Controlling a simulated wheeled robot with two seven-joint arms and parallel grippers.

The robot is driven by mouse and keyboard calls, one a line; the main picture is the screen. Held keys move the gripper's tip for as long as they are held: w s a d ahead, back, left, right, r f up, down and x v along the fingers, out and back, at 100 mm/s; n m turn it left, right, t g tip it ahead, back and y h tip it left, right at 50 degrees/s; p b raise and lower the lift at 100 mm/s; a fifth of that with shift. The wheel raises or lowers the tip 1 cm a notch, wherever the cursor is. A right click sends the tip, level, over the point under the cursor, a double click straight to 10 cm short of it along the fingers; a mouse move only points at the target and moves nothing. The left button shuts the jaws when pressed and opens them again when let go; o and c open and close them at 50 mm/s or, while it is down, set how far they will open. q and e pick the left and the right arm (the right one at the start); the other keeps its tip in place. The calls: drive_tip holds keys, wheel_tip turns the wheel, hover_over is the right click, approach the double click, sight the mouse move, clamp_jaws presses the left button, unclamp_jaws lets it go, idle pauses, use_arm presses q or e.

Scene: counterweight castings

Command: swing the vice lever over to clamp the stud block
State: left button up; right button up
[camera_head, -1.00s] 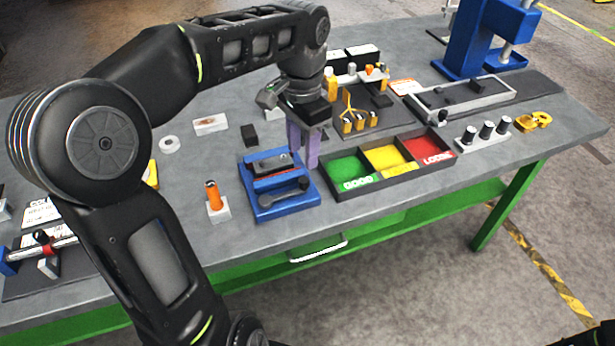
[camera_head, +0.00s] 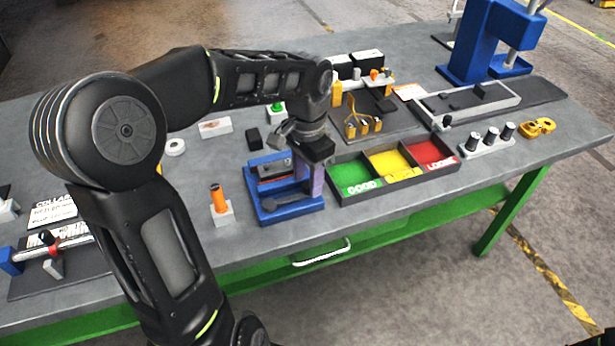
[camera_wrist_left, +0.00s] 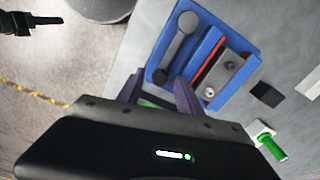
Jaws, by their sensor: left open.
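The blue vice (camera_head: 290,211) stands near the front edge of the table, and it also shows in the left wrist view (camera_wrist_left: 214,37). Its dark grey lever (camera_wrist_left: 178,45) lies along one side of the vice. A grey block with a small round stud (camera_wrist_left: 226,72), apparently the stud block, sits in the vice beside an orange-red strip. My left gripper (camera_head: 312,182) is open and points down at the vice's right end. In the wrist view its purple fingers (camera_wrist_left: 160,82) appear on either side of the lever's near end; contact cannot be told. The fingers partly hide the lever in the head view.
A sorting tray (camera_head: 338,198) with green, yellow and red compartments stands close right of the vice. An orange peg in a white block (camera_head: 220,208) stands to its left. A small black block (camera_head: 254,138) lies behind. Bare tabletop lies in front.

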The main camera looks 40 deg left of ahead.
use_arm(q)
drive_tip(key=shift+f, duration=0.3)
clamp_jaws()
idle(0.3)
idle(1.0)
